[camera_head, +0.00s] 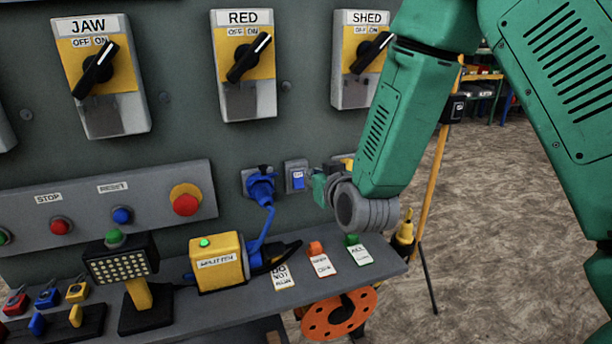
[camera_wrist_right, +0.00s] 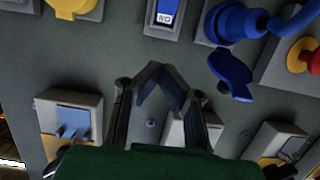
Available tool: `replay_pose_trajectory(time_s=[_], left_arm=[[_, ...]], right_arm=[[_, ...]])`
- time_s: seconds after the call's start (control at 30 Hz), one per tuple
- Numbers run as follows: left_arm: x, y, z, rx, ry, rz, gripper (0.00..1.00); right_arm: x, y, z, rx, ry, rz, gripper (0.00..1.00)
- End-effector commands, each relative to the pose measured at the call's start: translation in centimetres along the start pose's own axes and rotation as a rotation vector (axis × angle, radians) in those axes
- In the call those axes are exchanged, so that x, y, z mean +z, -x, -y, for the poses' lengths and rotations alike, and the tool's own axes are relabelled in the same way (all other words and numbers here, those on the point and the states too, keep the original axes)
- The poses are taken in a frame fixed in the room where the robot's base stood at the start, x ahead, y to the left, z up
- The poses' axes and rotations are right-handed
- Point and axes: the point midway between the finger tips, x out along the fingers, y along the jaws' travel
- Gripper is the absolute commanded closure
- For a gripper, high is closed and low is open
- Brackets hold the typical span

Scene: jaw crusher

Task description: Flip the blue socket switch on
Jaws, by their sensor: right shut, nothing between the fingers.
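The blue socket (camera_head: 260,187) is on the grey panel with a blue plug and cable at it. Right of it is a small grey switch box with a blue rocker switch (camera_head: 298,179). In the right wrist view, which looks upside down, the blue rocker (camera_wrist_right: 166,10) is at the top edge with a white label, beside the blue socket (camera_wrist_right: 232,22) and its hanging blue flap. My right gripper (camera_head: 320,186) is just right of the switch in the head view, partly hidden by its own wrist. Its fingertips (camera_wrist_right: 162,72) are together and empty, apart from the rocker in the picture. My left gripper is out of view.
A yellow socket (camera_head: 348,164) is behind my right wrist. The shelf below holds a yellow splitter box (camera_head: 218,262), a lamp (camera_head: 120,262) and several tags. JAW, RED and SHED rotary switches (camera_head: 243,62) are above. A red button (camera_head: 186,200) is left of the socket.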

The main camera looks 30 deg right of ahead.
Motion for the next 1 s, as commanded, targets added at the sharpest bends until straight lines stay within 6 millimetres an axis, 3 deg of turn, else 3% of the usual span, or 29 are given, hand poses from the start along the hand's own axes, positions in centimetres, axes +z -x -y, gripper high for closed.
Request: replay_pose_trajectory(time_s=[0.23, 0.8, 0.87, 0.93, 1.0], left_arm=[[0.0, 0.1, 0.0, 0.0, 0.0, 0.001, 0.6], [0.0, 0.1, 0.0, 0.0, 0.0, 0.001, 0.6], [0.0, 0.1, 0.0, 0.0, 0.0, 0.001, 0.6], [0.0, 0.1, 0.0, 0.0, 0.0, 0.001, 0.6], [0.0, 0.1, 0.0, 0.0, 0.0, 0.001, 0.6]], right_arm=[[-0.5, 2.0, 0.3, -0.001, 0.003, 0.001, 1.0], [-0.4, 2.1, 0.2, -0.001, 0.001, 0.002, 1.0], [0.2, 2.1, 0.3, -0.004, 0.005, 0.016, 1.0], [2.0, 2.2, 0.5, -0.014, 0.015, 0.06, 1.0], [5.2, 2.6, 0.9, -0.032, 0.033, 0.139, 1.0]])
